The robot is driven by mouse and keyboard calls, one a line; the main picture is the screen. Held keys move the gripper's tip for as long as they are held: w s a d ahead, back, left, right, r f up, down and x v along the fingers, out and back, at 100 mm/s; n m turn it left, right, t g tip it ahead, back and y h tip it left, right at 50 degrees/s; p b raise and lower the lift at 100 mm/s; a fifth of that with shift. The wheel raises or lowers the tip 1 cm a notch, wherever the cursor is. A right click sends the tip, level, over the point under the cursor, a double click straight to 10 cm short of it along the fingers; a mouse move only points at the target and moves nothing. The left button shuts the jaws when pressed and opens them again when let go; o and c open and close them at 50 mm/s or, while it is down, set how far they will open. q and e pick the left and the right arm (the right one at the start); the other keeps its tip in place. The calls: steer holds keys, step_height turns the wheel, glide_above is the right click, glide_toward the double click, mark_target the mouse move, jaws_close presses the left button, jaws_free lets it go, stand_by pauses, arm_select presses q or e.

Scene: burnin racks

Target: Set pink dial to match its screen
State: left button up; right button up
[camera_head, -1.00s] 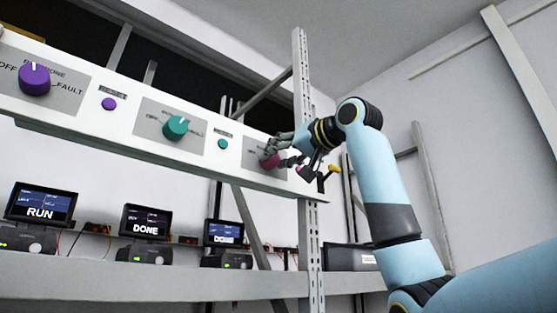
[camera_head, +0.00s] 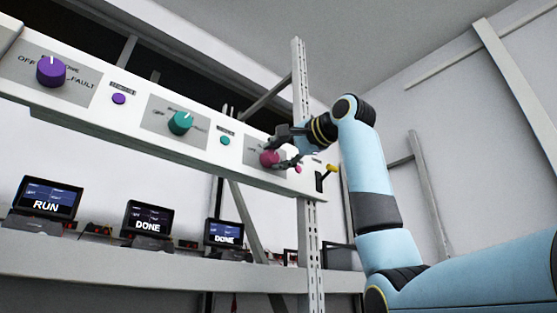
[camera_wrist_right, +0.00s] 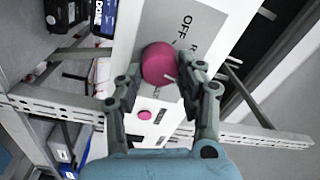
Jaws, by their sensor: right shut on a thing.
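The pink dial (camera_head: 269,158) is on the right part of the white panel. It also shows in the right wrist view (camera_wrist_right: 158,63), with a small light mark near its lower right edge. My right gripper (camera_head: 283,152) is at the dial, and in the wrist view its two fingers (camera_wrist_right: 162,80) are shut on the dial from both sides. The label "OFF" shows beside the dial; the other labels are partly hidden. A screen (camera_head: 223,232) on the shelf below, third from left, reads "DONE". My left gripper is not in view.
A purple dial (camera_head: 51,71) and a teal dial (camera_head: 180,123) are on the same panel, with small buttons between. Screens below read "RUN" (camera_head: 48,198) and "DONE" (camera_head: 147,218).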

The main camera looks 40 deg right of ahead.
steer(key=shift+f+m+b, duration=0.1)
steer(key=shift+m+b, duration=0.3)
steer(key=shift+m, duration=0.5)
steer(key=o, duration=1.1)
steer(key=shift+o, duration=0.2)
steer(key=shift+s, duration=0.25)
steer(key=s+d, duration=0.1)
steer(key=s, duration=1)
steer(key=shift+s+f, duration=0.25)
